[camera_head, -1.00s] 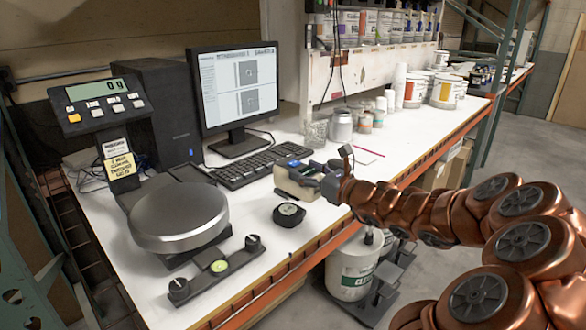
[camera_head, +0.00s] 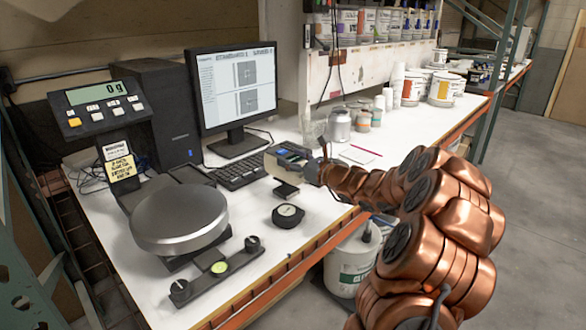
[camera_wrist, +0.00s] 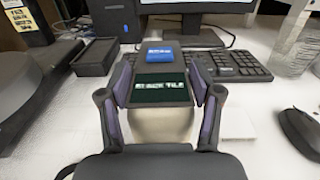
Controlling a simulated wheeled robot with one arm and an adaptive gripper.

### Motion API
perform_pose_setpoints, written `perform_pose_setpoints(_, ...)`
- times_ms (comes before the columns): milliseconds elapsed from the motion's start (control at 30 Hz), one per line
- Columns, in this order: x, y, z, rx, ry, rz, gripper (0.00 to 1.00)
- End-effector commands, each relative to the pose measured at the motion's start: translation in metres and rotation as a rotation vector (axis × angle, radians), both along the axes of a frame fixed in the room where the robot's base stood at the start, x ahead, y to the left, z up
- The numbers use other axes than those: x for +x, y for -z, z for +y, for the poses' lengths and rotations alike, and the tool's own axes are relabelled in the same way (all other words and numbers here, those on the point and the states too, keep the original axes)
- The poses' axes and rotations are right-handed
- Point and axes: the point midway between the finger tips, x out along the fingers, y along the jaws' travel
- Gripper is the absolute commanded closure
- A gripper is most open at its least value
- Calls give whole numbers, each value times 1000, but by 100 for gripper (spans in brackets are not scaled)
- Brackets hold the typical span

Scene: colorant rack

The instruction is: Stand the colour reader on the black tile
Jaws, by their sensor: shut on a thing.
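The colour reader (camera_head: 273,163) has a pale body and a dark top, and is held in my gripper (camera_head: 303,168) over the bench, in front of the keyboard. In the wrist view the reader (camera_wrist: 160,118) sits between the two fingers; its green screen reads "BLACK TILE", with a blue part beyond. A small dark square, apparently the black tile (camera_head: 286,190), shows just below the reader in the head view. The reader looks raised clear of it, but the exact gap is hard to judge. The tile is hidden behind the reader in the wrist view.
A round black object (camera_head: 288,215) lies close in front of the tile. The keyboard (camera_head: 238,172) and monitor (camera_head: 237,90) are behind. A round-topped scale (camera_head: 180,215) and a dark bar with knobs (camera_head: 215,268) stand at left. A mouse (camera_wrist: 300,130) shows right in the wrist view.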

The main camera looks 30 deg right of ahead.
Motion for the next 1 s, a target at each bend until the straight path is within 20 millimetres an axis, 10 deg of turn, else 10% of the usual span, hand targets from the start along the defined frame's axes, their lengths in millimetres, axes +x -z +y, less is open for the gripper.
perform_pose_setpoints(700, -1, 35, -1, 1, 3, 1, 100)
perform_pose_setpoints(733, -1, 36, -1, 1, 3, 2, 34)
perform_pose_setpoints(1000, -1, 36, -1, 0, 2, 3, 6)
